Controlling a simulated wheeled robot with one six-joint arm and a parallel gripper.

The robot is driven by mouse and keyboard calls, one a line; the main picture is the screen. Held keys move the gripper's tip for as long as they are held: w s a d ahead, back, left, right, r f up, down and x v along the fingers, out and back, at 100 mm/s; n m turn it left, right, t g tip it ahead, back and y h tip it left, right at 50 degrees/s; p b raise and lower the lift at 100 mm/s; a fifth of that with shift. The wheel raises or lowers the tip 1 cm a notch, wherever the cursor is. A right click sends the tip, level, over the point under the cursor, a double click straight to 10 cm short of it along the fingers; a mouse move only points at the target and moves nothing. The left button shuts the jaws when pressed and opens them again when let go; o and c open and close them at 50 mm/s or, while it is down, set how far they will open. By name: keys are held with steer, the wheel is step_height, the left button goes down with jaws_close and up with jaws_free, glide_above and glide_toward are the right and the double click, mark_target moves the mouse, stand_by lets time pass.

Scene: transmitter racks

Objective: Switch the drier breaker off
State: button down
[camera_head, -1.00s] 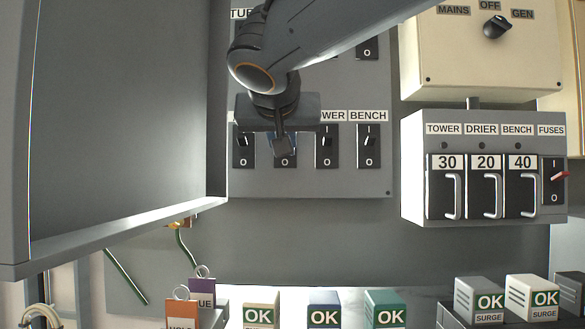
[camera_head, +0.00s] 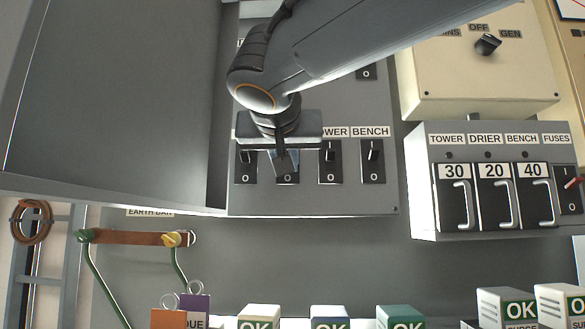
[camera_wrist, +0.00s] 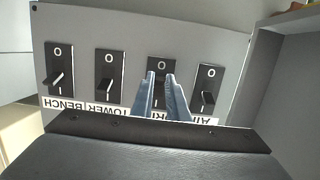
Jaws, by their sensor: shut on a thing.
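A grey breaker panel (camera_head: 310,202) has a lower row of black breakers. My gripper (camera_head: 287,168) is at the second breaker from the left (camera_head: 288,178), its fingers over that breaker's upper part. In the wrist view the picture is upside down; my gripper's fingers (camera_wrist: 161,78) close on that breaker's lever, which they mostly hide. The label of this breaker is mostly covered, so I cannot read DRIER on it. The breaker under the partly covered TOWER label (camera_head: 330,160) and the BENCH breaker (camera_head: 373,160) have levers on the I side.
Right of the panel is a fuse box (camera_head: 430,210) with TOWER, DRIER and BENCH fuses and a red-tipped switch (camera_head: 571,184). Above it is a cream box with a rotary knob (camera_head: 488,44). A large grey door (camera_head: 110,100) stands left. OK-marked boxes (camera_head: 401,316) line the bottom.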

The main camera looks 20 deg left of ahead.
stand_by(0.3)
steer(key=c, duration=1.7)
jaws_free()
steer(key=p+v, duration=0.1)
steer(key=v, duration=0.6)
steer(key=shift+s+d+r, duration=0.1)
steer(key=shift+s+d, duration=0.05)
steer(key=shift+s, duration=0.2)
